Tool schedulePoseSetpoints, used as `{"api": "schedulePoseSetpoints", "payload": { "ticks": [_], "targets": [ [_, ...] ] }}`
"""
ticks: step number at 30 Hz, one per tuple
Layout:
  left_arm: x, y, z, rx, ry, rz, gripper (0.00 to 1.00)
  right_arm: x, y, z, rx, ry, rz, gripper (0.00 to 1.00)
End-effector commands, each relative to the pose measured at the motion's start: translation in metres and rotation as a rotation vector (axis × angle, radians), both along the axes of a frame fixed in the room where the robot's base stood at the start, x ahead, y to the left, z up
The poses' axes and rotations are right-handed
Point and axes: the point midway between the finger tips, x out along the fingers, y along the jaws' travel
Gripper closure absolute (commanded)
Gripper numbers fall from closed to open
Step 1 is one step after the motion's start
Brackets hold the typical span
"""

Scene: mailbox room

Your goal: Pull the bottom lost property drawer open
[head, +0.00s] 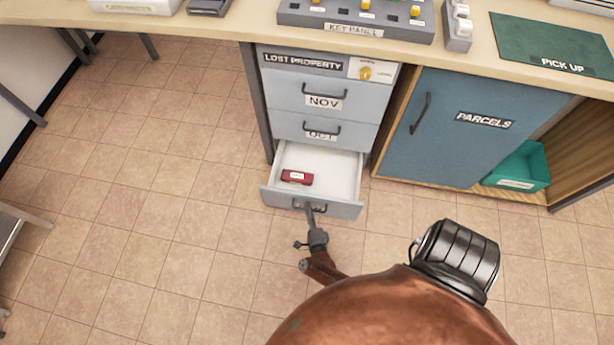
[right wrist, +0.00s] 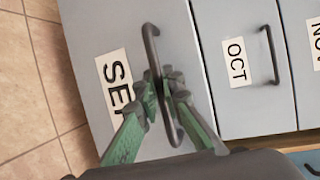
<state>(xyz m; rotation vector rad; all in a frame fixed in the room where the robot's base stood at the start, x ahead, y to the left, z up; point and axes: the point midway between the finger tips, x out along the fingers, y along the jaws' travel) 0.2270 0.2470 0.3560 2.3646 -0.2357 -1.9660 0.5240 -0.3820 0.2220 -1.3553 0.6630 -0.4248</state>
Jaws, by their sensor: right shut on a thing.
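The bottom lost property drawer (head: 340,209) stands pulled out in the head view, its white inside showing. A dark red item (head: 297,177) with a white label lies in it. In the right wrist view its grey front (right wrist: 88,40) bears a label reading "SE", the rest hidden by a finger. My right gripper (head: 311,210) is at the front of this drawer. In the right wrist view its green fingers (right wrist: 166,92) are shut on the drawer's dark handle (right wrist: 152,45), one on each side of it. My left gripper is not in view.
The NOV drawer (head: 290,93) and OCT drawer (head: 290,126) above are shut. The blue PARCELS door (head: 455,140) is shut at the right, near a green bin (head: 520,168). The counter (head: 235,25) overhangs above.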

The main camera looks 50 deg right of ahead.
Motion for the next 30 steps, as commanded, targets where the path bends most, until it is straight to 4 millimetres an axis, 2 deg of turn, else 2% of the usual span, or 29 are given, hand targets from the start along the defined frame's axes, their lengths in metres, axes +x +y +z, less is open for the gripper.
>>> {"api": "schedulePoseSetpoints", "payload": {
  "ticks": [3,4,7,24,30],
  "targets": [
    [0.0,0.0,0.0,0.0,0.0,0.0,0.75,-0.002,-0.002,-0.001,-0.001,0.002,-0.005,1.0],
    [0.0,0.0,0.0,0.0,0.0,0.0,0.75,-0.002,-0.002,-0.001,-0.001,0.002,-0.005,0.91],
    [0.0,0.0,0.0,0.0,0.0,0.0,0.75,-0.002,-0.002,-0.001,-0.001,0.001,-0.004,0.84],
    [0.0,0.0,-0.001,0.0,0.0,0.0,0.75,0.001,-0.001,0.0,-0.001,0.001,0.0,0.84],
    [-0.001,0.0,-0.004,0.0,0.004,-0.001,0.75,0.018,-0.002,0.0,-0.002,-0.001,0.025,0.84]
  ]
}}
